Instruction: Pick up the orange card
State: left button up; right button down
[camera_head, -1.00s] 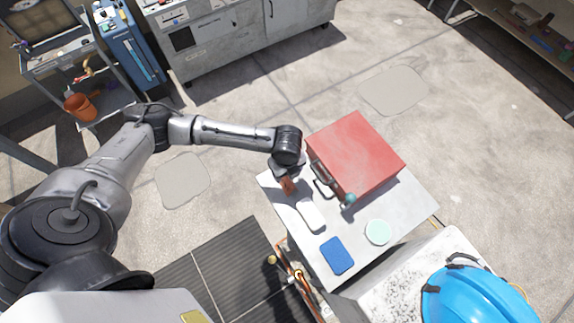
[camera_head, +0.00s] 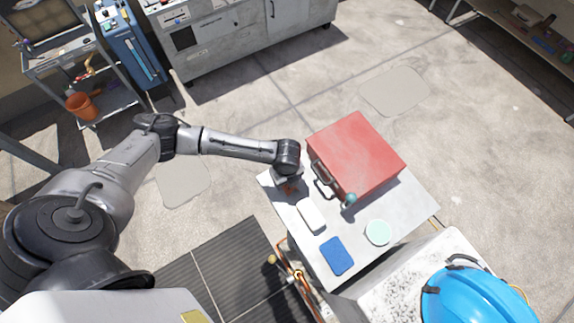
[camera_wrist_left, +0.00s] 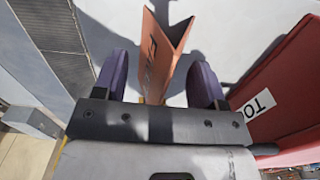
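The orange card (camera_head: 291,188) shows as a small orange patch at the upper left corner of the grey table, partly hidden under my left wrist. In the left wrist view the orange card (camera_wrist_left: 160,52) looks folded, with dark lettering, and stands between the two purple fingers. My left gripper (camera_wrist_left: 163,82) is open, one finger on either side of the card with gaps visible. In the head view my left gripper (camera_head: 286,179) is down at that table corner, mostly hidden by the wrist. My right gripper is not in view.
A red toolbox (camera_head: 355,152) stands close to the right of the left gripper; it also shows in the left wrist view (camera_wrist_left: 290,95). A white object (camera_head: 311,214), a blue pad (camera_head: 337,256) and a mint disc (camera_head: 378,232) lie on the grey table (camera_head: 405,230).

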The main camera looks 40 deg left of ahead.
pick_arm(q)
jog(key=c, duration=1)
jog(key=shift+o, duration=0.2)
jog(key=shift+r, duration=0.15)
